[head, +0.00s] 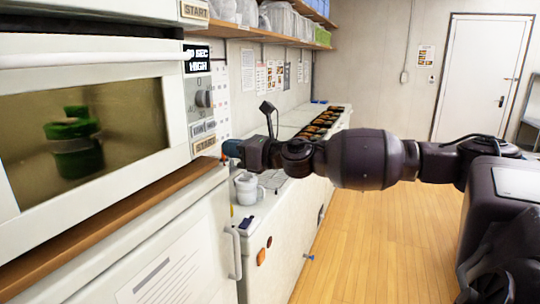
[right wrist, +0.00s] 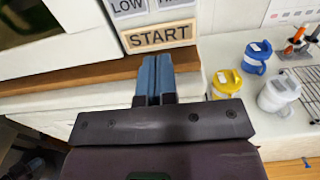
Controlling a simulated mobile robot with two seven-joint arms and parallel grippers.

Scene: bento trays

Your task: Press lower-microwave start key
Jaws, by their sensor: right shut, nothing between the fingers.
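The lower microwave (head: 90,110) stands at the left in the head view, with green items behind its dark window. Its START key (head: 204,145) is a tan label low on its control panel, below a dial and a display reading HIGH. In the right wrist view the START key (right wrist: 158,36) lies just beyond my fingertips. My right gripper (head: 232,148) is shut and empty, its blue fingers (right wrist: 154,78) together, pointing at the panel slightly below the key. A small gap seems to show between fingertips and key. My left gripper is out of view.
A wooden shelf edge (head: 110,220) runs under the microwave. A white mug (head: 246,188) stands on the counter below my gripper. The right wrist view shows a yellow-lidded cup (right wrist: 226,84), a blue cup (right wrist: 256,57) and a white cup (right wrist: 279,93). Another START label (head: 195,10) is above.

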